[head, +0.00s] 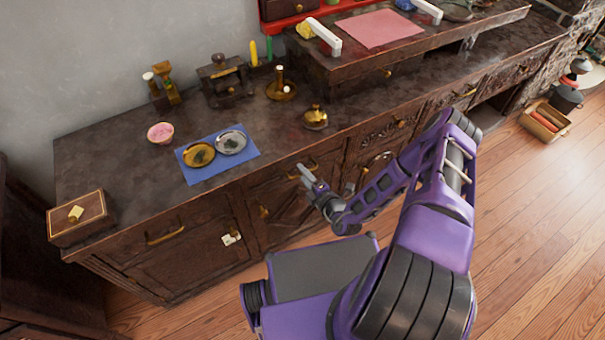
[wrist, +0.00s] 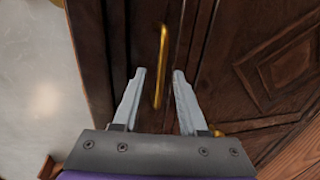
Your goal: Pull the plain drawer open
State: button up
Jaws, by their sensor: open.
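A smooth dark wooden drawer front (head: 268,185), with no carving that I can make out, sits under the worktop in the middle of the cabinet and looks closed. Its brass bar handle (wrist: 162,65) stands upright in the wrist view, between the tips of my gripper (wrist: 159,73). The jaws are open, with one finger on each side of the handle and a gap on both sides. In the head view my gripper (head: 304,170) is at this drawer's front and partly hides the handle. I cannot tell how far the fingertips are from the wood.
Another drawer (head: 150,250) with a brass handle is to the left, and a carved drawer front (head: 378,137) to the right. A blue mat (head: 212,176) with two dishes lies on the worktop above. The wooden floor (head: 540,240) at right is mostly clear.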

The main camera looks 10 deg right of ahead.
jog(key=shift+w+a+f, duration=0.1)
jog(key=shift+w+a, duration=0.05)
jog(key=shift+w, duration=0.3)
jog(key=shift+c, duration=0.2)
grip_shut()
dwell(1.0)
